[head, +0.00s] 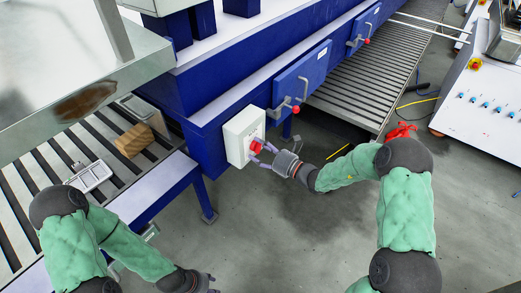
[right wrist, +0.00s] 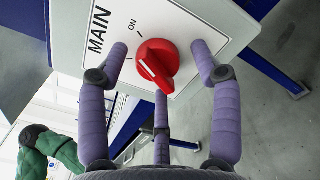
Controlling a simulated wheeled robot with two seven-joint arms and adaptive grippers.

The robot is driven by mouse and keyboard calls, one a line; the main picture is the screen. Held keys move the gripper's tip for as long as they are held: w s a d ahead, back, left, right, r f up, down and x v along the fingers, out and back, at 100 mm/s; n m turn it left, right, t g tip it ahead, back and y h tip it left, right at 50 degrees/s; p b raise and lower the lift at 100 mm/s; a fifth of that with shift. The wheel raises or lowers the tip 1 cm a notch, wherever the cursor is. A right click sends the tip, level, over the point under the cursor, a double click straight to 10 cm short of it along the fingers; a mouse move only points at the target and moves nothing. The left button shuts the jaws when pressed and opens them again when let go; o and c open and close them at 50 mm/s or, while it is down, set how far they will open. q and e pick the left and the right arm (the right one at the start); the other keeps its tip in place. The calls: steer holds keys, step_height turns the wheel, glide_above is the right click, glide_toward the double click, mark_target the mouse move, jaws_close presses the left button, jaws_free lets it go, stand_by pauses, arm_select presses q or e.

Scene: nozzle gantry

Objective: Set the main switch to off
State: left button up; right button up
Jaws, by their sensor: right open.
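The main switch is a red rotary knob (head: 256,147) on a white box (head: 238,132) fixed to the blue machine frame. In the right wrist view the red knob (right wrist: 158,60) sits on a plate marked MAIN and ON. A white line on the knob slants toward the upper left; I cannot tell exactly which mark it meets. My right gripper (head: 268,154) is open in front of the knob. In the right wrist view its purple fingers (right wrist: 160,75) stand around the knob, with gaps at the sides. My left gripper (head: 207,284) is low in the head view, away from the switch.
Blue panels with grey handles and red knobs (head: 296,109) are right of the box. A roller conveyor (head: 365,85) lies beyond. Left, another conveyor carries a brown block (head: 134,140) and a white item (head: 90,176). A white control cabinet (head: 480,105) stands right.

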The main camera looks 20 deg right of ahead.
steer(key=c, duration=1.1)
